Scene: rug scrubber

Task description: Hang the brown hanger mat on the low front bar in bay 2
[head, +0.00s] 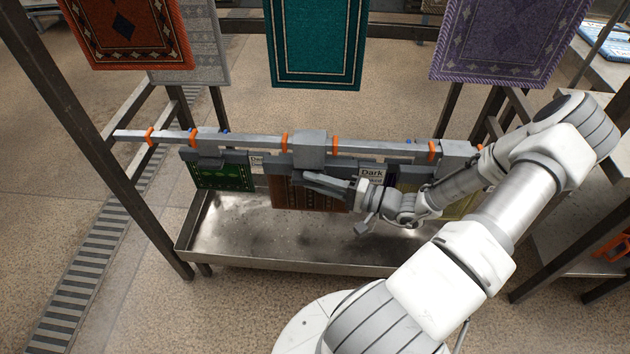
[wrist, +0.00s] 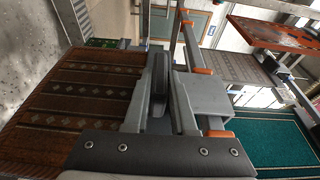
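The brown hanger mat (head: 310,197) hangs upright in the head view, below the low front bar (head: 240,139). Its grey hanger head (head: 310,146) sits over or against the bar, between two orange markers. Whether the bar bears its full weight cannot be told. The brown mat fills the left of the wrist view (wrist: 75,105), with the grey hanger head (wrist: 203,95) at right. My gripper (head: 303,180) reaches in from the right, in front of the hanger's upper part. In the wrist view its fingers (wrist: 162,80) flank a dark upright piece; a firm hold cannot be made out.
A green mat (head: 223,176) hangs to the left and a yellowish mat (head: 456,205) to the right, partly behind my arm. A metal tray (head: 270,240) lies below. Teal (head: 317,45), red (head: 133,35) and purple (head: 510,40) rugs hang above.

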